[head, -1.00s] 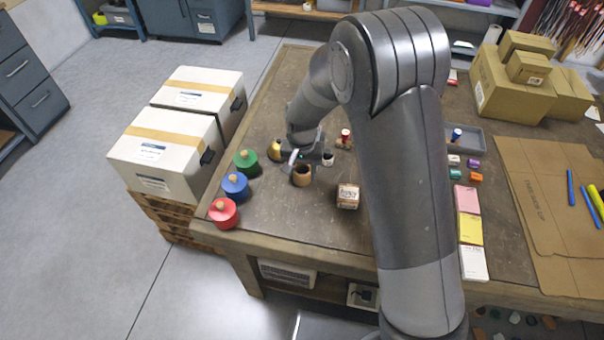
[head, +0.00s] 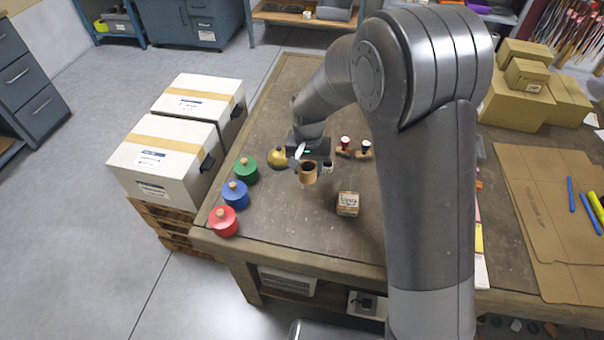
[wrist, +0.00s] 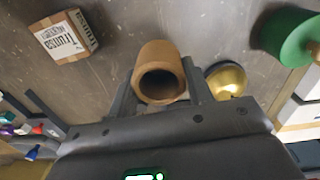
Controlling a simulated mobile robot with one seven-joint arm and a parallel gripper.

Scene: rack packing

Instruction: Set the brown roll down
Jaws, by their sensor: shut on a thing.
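The brown roll (head: 307,174) is an open hollow cylinder, upright over the left part of the worktable. My gripper (head: 308,162) is shut on it, with one finger on each side. In the wrist view the roll (wrist: 160,72) sits between the two fingers (wrist: 160,92), its open end facing the camera. Whether its lower end touches the table is hard to tell.
A small labelled carton (head: 348,204) stands to the roll's front right. A gold round object (head: 277,159) is close on the left, with green (head: 245,171), blue (head: 235,194) and red (head: 223,222) lidded pots farther left. Bare tabletop (head: 290,225) lies in front.

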